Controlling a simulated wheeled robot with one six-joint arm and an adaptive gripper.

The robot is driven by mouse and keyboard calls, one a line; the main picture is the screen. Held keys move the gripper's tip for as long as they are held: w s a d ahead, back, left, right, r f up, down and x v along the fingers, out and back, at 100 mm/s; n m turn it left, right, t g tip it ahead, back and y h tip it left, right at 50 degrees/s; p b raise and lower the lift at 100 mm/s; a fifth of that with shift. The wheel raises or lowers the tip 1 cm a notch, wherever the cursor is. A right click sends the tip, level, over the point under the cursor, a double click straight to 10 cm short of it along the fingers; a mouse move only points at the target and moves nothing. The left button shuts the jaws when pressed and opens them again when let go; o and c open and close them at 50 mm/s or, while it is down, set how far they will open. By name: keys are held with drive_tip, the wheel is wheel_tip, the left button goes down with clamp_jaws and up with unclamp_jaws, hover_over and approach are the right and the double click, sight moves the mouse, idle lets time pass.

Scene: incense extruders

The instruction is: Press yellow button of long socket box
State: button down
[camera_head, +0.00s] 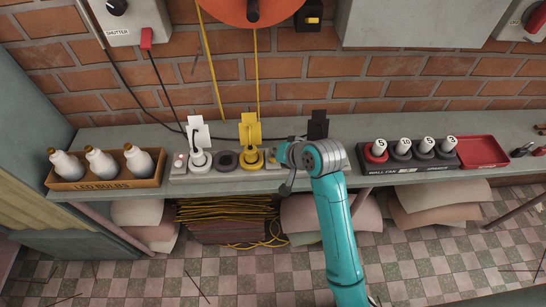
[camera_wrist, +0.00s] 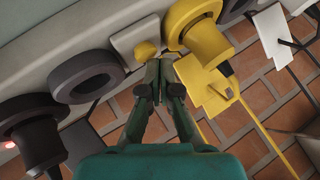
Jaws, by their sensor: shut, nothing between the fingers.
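The long socket box (camera_head: 210,176) lies on the bench near the wall, with white and yellow plugs standing in it. Its yellow button (camera_wrist: 146,50) is a small dome on a pale square plate in the wrist view, between the yellow plug (camera_wrist: 190,28) and an empty dark round socket (camera_wrist: 111,72). My gripper (camera_wrist: 159,66) is shut and empty. Its fingertips appear just beside the button in the picture; I cannot tell whether they touch it. In the head view my gripper (camera_head: 281,153) is over the right part of the box and hides it.
A black plug (camera_wrist: 38,135) stands beyond the empty socket. An orange LED bulb box (camera_head: 110,183) is at left. The brick wall is close behind the bench.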

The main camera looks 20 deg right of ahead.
drive_tip(key=shift+f, duration=0.1)
drive_tip(key=shift+f, duration=0.35)
idle(0.4)
drive_tip(key=shift+r, duration=0.55)
drive_tip(key=shift+r, duration=2.9)
drive_tip(key=shift+f, duration=0.1)
